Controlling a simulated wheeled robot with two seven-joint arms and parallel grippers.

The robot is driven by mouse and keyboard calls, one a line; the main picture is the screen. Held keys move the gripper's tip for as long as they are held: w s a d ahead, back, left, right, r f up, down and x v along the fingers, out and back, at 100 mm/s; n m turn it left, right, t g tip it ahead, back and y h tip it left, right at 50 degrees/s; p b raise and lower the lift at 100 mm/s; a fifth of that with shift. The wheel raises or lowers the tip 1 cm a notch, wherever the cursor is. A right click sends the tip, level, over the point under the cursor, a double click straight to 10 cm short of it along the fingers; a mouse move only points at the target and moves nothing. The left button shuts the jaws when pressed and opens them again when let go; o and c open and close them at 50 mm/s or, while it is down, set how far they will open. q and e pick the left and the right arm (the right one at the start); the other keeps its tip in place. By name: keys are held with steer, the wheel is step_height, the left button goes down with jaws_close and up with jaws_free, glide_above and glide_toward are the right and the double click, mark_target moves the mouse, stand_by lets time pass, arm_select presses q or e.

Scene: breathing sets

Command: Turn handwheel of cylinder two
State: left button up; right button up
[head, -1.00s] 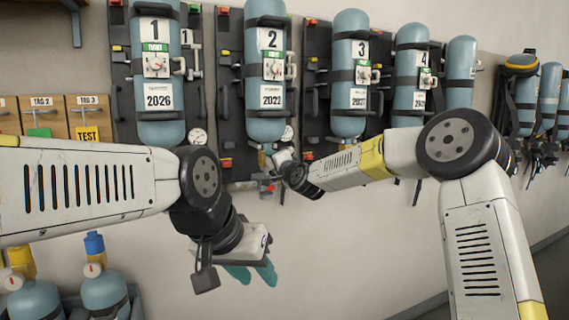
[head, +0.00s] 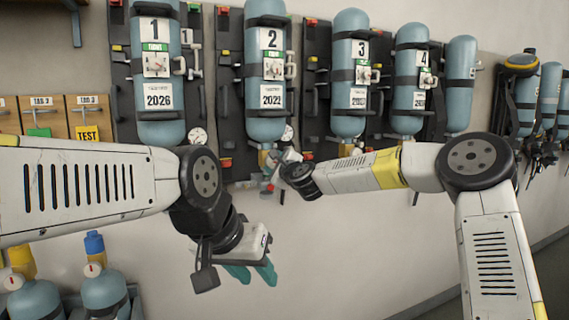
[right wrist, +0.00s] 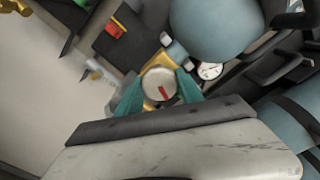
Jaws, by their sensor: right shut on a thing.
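Cylinder two (head: 265,105) is a blue-grey bottle strapped upright to a dark wall panel, labelled 2 and 2022. Its valve is at the bottom, largely covered by my right gripper (head: 273,165) in the head view. In the right wrist view, a round pale handwheel (right wrist: 159,85) with a red mark sits on a brass fitting under the cylinder (right wrist: 215,25). The teal fingers of my right gripper (right wrist: 160,92) are shut on it, one on each side. My left gripper (head: 252,272) hangs low before the wall, its teal fingers apart and empty.
Cylinder one (head: 160,110) stands to the left and cylinder three (head: 349,100) to the right, on similar panels. A pressure gauge (right wrist: 210,70) is close beside the handwheel. Tagged wooden boxes (head: 55,115) are at left. The wall below cylinder three is clear.

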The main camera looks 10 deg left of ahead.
steer(key=m, duration=0.3)
steer(key=shift+f+m, duration=0.1)
steer(key=shift+m, duration=0.3)
steer(key=m, duration=0.3)
steer(key=shift+m, duration=0.3)
steer(key=m, duration=0.3)
steer(key=shift+m, duration=2.2)
steer(key=o, duration=1.4)
